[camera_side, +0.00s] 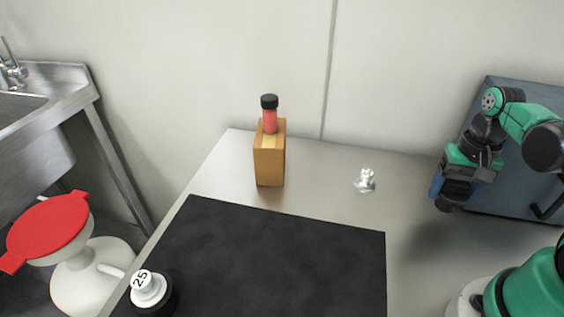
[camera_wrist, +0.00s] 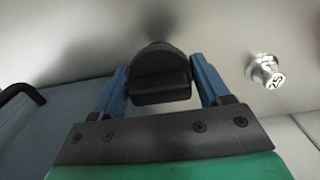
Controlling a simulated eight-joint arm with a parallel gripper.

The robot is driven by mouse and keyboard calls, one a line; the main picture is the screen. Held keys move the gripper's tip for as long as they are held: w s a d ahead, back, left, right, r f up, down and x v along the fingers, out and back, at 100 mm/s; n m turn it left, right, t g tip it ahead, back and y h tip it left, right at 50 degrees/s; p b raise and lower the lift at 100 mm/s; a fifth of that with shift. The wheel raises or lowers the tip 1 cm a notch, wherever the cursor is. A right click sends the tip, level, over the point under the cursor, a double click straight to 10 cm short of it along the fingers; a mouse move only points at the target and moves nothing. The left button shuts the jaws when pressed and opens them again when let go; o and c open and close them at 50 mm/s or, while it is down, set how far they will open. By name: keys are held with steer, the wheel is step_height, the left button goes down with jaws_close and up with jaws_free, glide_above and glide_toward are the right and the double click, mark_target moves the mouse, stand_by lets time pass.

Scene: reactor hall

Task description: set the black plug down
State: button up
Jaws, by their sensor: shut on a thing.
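The black plug (camera_side: 450,203) is held in the air at the right of the side view, a little above the grey tabletop. My gripper (camera_side: 453,187) points down and is shut on it. In the wrist view the black plug (camera_wrist: 160,75) sits between the two blue fingers of my gripper (camera_wrist: 162,84), with a rounded top part and a blockier part nearer the camera. Its underside and the surface directly below it are partly hidden.
A blue-grey box (camera_side: 495,150) with a dark handle stands close behind my gripper. A small shiny stopper (camera_side: 365,181) stands on bare table to the left. A wooden block (camera_side: 269,165) holds a red vial (camera_side: 270,121). A black mat (camera_side: 290,260) bears a white-topped piece marked 25 (camera_side: 148,287).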

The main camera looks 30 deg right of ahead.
mark_target(453, 191)
steer(key=shift+f, duration=1.35)
steer(key=o, duration=1.3)
steer(key=shift+f, duration=0.15)
steer(key=shift+c, duration=0.2)
step_height(453, 191, up, 12)
steer(key=shift+f, duration=0.1)
steer(key=shift+w+a+r, duration=0.1)
steer(key=shift+r, duration=0.1)
steer(key=w+a+n+t, duration=0.7)
steer(key=a+n, duration=0.2)
steer(key=a, duration=0.1)
steer(key=shift+w+a+f, duration=0.3)
steer(key=shift+w+f, duration=0.05)
